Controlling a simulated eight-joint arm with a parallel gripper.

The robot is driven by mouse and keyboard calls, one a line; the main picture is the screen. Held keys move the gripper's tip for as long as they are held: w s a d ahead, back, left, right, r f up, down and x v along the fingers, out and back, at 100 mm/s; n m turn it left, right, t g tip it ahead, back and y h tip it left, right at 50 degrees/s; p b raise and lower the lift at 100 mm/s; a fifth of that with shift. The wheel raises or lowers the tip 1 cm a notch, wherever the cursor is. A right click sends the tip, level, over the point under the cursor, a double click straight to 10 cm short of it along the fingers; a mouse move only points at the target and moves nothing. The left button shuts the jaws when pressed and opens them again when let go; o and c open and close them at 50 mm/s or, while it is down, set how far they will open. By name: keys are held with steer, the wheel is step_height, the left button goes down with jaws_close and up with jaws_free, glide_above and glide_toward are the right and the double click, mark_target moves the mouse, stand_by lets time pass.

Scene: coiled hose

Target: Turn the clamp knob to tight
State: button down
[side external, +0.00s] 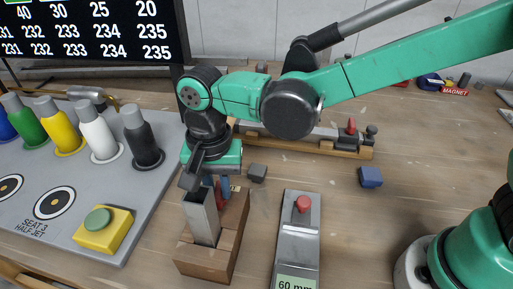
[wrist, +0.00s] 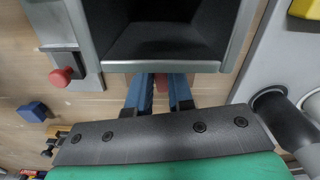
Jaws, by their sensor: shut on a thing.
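My gripper (side external: 224,187) points down just behind a grey hollow metal piece (side external: 203,219) that stands in a wooden block (side external: 217,258). In the wrist view, its blue fingers (wrist: 161,92) reach under the near lip of the hollow piece (wrist: 160,66). They are shut on a small red part (wrist: 163,80), seemingly the clamp knob. Only a little of this red part shows between the fingers; the rest is hidden by the lip. I cannot read any tight mark or the knob's angle.
A metal slab marked 60 mm with a red knob (side external: 303,204) lies to the right. A small dark block (side external: 257,172) and a blue block (side external: 370,177) lie behind. A grey board with coloured bottles (side external: 146,147) and a green button (side external: 98,220) is left.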

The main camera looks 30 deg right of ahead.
mark_target(220, 190)
steer(key=shift+m, duration=1.1)
steer(key=c, duration=0.8)
jaws_free()
steer(key=shift+r, duration=2.85)
steer(key=shift+d, duration=0.1)
